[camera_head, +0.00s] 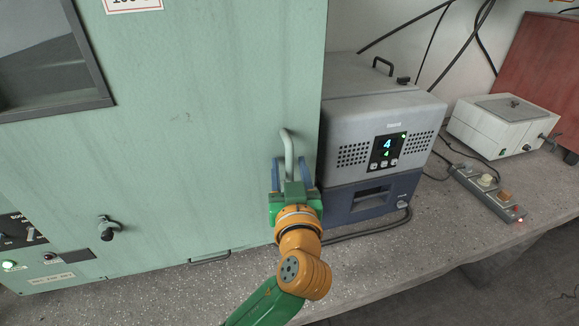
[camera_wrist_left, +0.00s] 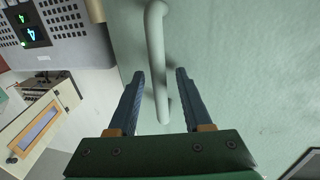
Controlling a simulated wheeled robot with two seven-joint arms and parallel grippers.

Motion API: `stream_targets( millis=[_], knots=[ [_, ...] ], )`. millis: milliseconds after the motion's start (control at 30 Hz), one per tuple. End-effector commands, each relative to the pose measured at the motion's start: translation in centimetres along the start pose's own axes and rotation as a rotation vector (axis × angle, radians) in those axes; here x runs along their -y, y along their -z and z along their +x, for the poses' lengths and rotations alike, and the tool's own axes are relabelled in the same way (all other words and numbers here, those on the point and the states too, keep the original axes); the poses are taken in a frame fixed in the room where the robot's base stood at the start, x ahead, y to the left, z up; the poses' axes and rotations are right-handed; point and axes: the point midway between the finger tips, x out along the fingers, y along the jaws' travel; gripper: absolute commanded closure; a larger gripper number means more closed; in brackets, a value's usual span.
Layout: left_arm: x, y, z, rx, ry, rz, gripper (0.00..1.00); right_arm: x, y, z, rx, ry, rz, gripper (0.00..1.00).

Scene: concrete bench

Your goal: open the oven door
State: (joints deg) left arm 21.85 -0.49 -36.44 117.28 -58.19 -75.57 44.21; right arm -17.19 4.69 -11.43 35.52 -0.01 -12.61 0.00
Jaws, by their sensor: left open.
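The pale green oven door (camera_head: 210,110) is a large flat panel and appears closed. Its grey-green bar handle (camera_head: 287,145) sticks out near the door's right edge. My left gripper (camera_head: 291,162) is at the handle, its blue fingers open. In the left wrist view, the handle (camera_wrist_left: 156,50) runs between the two fingers of the gripper (camera_wrist_left: 160,72), with a gap visible on each side. No grip on it shows. The handle's lower part is partly hidden by the gripper in the head view. My right gripper is not in view.
A grey and blue device (camera_head: 385,125) with a lit display stands close to the right of the door. A power strip (camera_head: 486,190) and a white box (camera_head: 500,122) sit farther right. A black knob (camera_head: 107,229) is low on the left. The speckled bench (camera_head: 400,260) is clear in front.

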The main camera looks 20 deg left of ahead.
Motion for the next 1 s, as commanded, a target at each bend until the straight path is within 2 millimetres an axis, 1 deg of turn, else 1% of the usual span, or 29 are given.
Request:
stream_targets(
  millis=[133,167,200,267,300,333,1000],
  knots=[
    [0.0,-0.03,-0.01,0.0,0.0,0.0,0.5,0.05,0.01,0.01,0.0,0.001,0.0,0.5],
    [0.0,-0.03,-0.01,0.0,0.0,0.0,0.56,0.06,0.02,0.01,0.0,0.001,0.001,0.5],
    [0.01,-0.04,-0.01,0.0,0.0,0.001,0.67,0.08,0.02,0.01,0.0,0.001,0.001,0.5],
    [0.01,-0.04,-0.02,0.001,0.0,0.001,0.83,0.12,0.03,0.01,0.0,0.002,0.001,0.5],
    [0.01,-0.04,-0.03,0.001,0.0,0.001,0.94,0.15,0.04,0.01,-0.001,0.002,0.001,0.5],
    [0.01,-0.05,-0.03,0.001,0.0,0.001,1.0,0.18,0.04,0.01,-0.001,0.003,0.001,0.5],
    [0.02,-0.09,-0.04,0.002,0.0,0.002,1.0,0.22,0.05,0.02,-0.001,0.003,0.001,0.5]
  ],
)
